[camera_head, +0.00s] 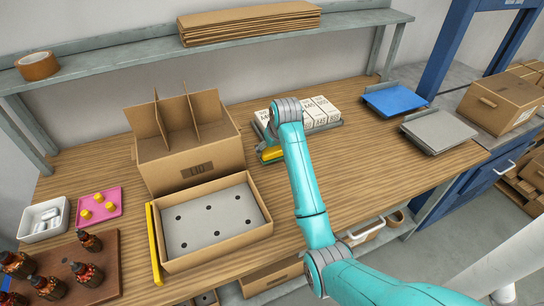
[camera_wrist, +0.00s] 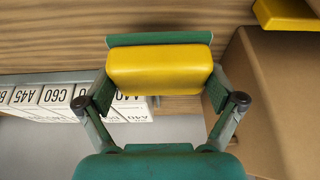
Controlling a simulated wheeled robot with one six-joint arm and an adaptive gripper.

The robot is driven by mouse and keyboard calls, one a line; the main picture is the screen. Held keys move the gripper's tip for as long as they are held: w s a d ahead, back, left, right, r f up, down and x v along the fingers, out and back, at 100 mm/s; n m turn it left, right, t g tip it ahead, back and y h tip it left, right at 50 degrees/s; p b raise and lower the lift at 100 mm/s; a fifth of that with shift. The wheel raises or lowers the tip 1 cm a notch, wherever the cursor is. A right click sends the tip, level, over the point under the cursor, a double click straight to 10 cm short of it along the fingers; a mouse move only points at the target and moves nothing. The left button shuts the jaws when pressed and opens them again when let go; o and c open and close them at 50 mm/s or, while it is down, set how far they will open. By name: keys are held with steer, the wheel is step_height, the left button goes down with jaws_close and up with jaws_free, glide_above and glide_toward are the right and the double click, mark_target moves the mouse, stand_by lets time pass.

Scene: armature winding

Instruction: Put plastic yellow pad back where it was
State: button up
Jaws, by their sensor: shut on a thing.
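The yellow pad (camera_wrist: 160,68) is a rounded block held between the fingers of my gripper (camera_wrist: 160,92) in the wrist view. A green strip (camera_wrist: 160,39) shows along its far edge. In the head view the pad (camera_head: 272,154) shows as a small yellow piece over the table, left of my arm and in front of the white labelled boxes (camera_head: 320,112). My gripper (camera_head: 268,148) is partly hidden by my arm there. A second yellow piece, a long bar (camera_head: 155,245), stands along the left side of the open shallow carton (camera_head: 262,222).
A carton with dividers (camera_head: 205,150) stands behind the shallow carton. A pink tray (camera_head: 113,211) with yellow caps, a white bin (camera_head: 28,228) and brown bottles (camera_head: 47,287) are at left. Blue (camera_head: 395,99) and grey (camera_head: 438,133) plates lie at right. The table's middle right is clear.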

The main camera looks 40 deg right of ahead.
mark_target(272, 156)
steer(key=shift+f, duration=1.8)
steer(key=shift+f, duration=0.15)
steer(key=o, duration=0.8)
steer(key=shift+c, duration=0.2)
steer(key=v, duration=1.2)
steer(key=shift+s, duration=0.1)
